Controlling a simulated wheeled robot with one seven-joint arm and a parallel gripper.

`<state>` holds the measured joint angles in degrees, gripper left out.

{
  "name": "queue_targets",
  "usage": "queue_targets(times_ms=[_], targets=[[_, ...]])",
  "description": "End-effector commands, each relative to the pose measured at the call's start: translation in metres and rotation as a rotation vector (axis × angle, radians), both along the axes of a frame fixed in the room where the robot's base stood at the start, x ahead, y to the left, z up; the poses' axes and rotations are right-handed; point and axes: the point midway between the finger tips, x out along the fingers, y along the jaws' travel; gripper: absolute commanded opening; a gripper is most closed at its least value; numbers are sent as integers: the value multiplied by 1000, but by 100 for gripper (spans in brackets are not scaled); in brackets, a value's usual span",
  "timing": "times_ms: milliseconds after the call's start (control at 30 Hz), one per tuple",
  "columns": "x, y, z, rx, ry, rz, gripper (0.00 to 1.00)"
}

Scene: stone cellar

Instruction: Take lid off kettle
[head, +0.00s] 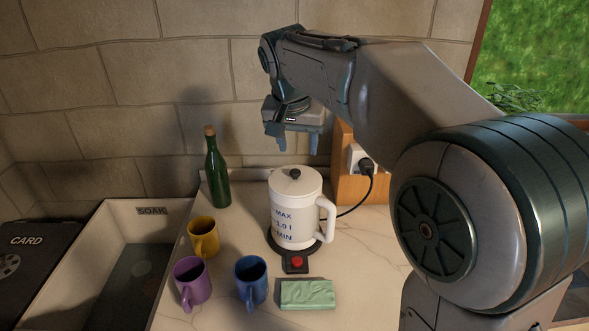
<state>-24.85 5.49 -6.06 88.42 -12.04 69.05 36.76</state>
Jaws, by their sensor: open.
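A white kettle (292,215) stands upright on a dark round base (275,244) on the pale counter. Its handle (327,217) points right. The white lid (294,181) is on top of the kettle, with a dark knob (295,173) at its middle. My gripper (298,146) hangs above the kettle, fingers pointing down. It is open and empty, apart from the knob. The gap between the fingers is partly visible.
A green bottle (216,171) stands left of the kettle. A sink marked SOAK (152,211) is left. A plug (365,164) and cord are behind right.

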Motion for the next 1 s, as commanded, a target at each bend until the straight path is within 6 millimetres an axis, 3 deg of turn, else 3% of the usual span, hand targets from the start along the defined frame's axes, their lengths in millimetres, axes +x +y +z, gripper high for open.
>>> queue_targets(times_ms=[100, 233, 600, 1000], targets=[[15, 16, 13, -3, -18, -23, 49], [22, 21, 11, -5, -24, -36, 49], [46, 13, -50, -6, -22, -37, 49], [61, 6, -86, -6, -20, -36, 49]])
